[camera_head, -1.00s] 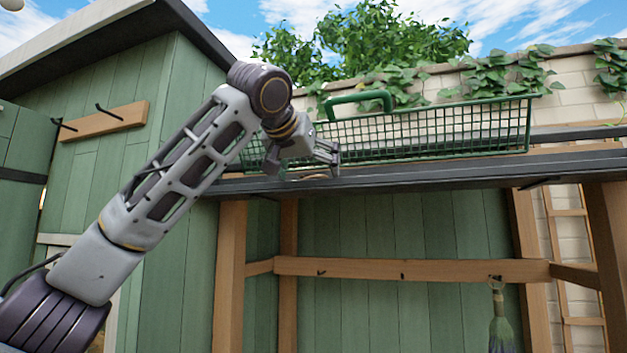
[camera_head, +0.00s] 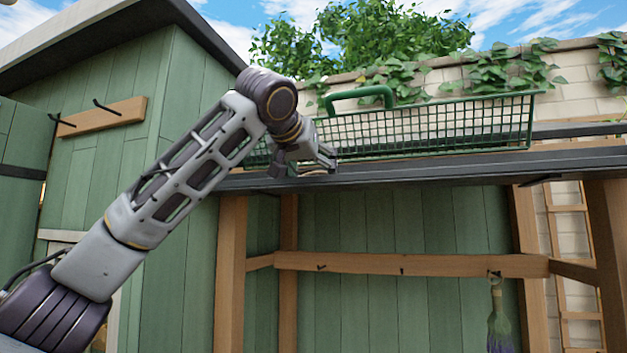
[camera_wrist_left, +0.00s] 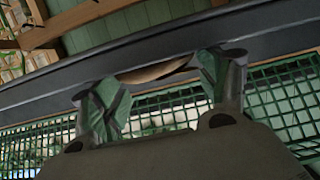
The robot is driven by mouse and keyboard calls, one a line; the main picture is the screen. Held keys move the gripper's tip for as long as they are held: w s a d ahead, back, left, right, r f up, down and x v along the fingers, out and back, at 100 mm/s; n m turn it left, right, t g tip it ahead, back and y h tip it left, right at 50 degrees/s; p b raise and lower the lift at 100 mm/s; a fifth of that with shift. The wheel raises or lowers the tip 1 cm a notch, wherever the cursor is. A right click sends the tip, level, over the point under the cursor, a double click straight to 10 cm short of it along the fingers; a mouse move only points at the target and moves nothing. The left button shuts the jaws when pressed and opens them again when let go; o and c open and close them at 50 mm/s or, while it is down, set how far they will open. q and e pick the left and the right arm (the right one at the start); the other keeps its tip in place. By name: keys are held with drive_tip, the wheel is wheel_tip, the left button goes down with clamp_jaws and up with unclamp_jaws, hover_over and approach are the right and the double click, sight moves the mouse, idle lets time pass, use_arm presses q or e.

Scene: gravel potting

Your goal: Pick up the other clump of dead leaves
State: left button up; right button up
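My left gripper (camera_head: 327,158) is at the front edge of the raised shelf, in front of the green wire basket. It also shows in the left wrist view (camera_wrist_left: 163,92), where its two fingers stand well apart, with no object visibly held. A thin, curled brown piece, which looks like the dead leaves (camera_wrist_left: 155,70), lies at the dark shelf edge just beyond and between the fingertips. In the head view only a small pale brown bit (camera_head: 314,171) shows below the gripper. I cannot tell whether the fingers touch it. My right gripper is not in view.
The green wire basket (camera_head: 430,135) with a raised handle stands on the shelf close behind the gripper. The dark shelf edge (camera_head: 440,173) runs across the view. Wooden posts (camera_head: 230,260) and a rail with a hanging brush-like bundle (camera_head: 499,320) are below.

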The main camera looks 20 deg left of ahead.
use_arm(q)
drive_tip(key=c, duration=0.4)
drive_tip(key=shift+s+r, duration=0.1)
drive_tip(key=shift+s+r+b, duration=0.15)
drive_tip(key=shift+r+b, duration=0.1)
drive_tip(key=shift+b, duration=0.15)
drive_tip(key=shift+r, duration=3.15)
drive_tip(key=shift+s+a+b, duration=0.2)
drive_tip(key=shift+s+b, duration=1.35)
drive_tip(key=shift+s, duration=3.35)
drive_tip(key=shift+s+a+b, duration=0.15)
drive_tip(key=shift+s+b, duration=1.4)
drive_tip(key=shift+s, duration=3.35)
drive_tip(key=shift+w, duration=0.1)
